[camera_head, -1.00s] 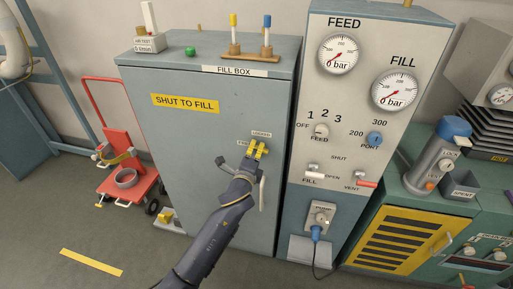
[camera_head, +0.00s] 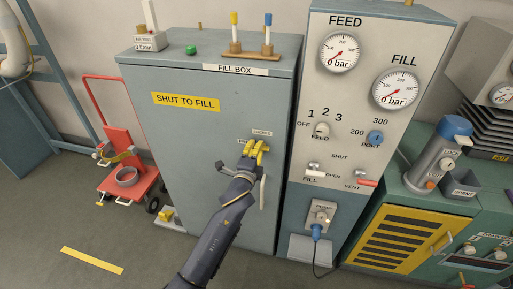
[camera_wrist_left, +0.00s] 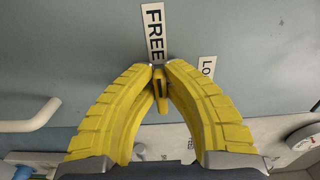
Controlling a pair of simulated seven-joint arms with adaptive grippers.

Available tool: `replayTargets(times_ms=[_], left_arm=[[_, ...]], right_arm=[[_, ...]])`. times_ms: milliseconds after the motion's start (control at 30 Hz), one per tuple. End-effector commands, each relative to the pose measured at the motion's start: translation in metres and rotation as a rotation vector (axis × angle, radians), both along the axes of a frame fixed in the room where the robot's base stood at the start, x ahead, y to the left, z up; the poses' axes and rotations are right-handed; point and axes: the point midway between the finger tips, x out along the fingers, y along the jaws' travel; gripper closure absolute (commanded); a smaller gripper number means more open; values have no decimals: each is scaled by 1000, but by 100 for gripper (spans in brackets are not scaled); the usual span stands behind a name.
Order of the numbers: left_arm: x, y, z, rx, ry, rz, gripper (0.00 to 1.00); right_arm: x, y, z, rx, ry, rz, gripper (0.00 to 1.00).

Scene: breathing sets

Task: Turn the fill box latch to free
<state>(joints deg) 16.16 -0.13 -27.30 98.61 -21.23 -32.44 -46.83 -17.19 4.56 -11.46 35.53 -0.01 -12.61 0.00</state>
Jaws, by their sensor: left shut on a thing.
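The fill box (camera_head: 215,160) is a grey cabinet with its door closed and a yellow "SHUT TO FILL" sign. Its small yellow latch (camera_wrist_left: 161,92) sits on the door, between my left gripper's yellow fingers in the left wrist view. My left gripper (camera_wrist_left: 160,70) is shut on the latch, with its tips close to the FREE label (camera_wrist_left: 154,34). The LOCKED label (camera_wrist_left: 207,69), partly cut off by a finger, lies to the right. In the head view, the left gripper (camera_head: 257,148) covers most of the latch. My right gripper is not in view.
A pale door handle (camera_head: 263,190) stands just right of my left wrist. The gauge panel (camera_head: 352,100) with knobs and levers is close on the right. A red cart (camera_head: 130,175) stands left of the box.

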Motion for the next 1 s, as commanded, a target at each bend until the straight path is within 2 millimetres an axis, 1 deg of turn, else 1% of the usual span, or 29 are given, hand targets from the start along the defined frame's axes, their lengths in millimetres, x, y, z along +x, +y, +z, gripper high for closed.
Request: replayTargets(times_ms=[67, 100, 300, 533, 667, 767, 1000], left_arm=[[0, 0, 0, -1, 0, 0, 100], [0, 0, 0, 0, 0, 0, 88], [0, 0, 0, 0, 0, 0, 66], [0, 0, 0, 1, 0, 0, 66], [-7, 1, -1, 1, 1, 0, 66], [-18, 4, -1, 0, 0, -1, 66], [-59, 13, -1, 0, 1, -1, 66]], right_arm=[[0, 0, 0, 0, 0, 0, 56], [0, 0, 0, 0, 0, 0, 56], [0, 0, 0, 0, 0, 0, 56], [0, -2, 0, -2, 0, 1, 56], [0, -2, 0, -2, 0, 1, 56], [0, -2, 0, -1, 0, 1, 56], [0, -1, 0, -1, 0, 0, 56]])
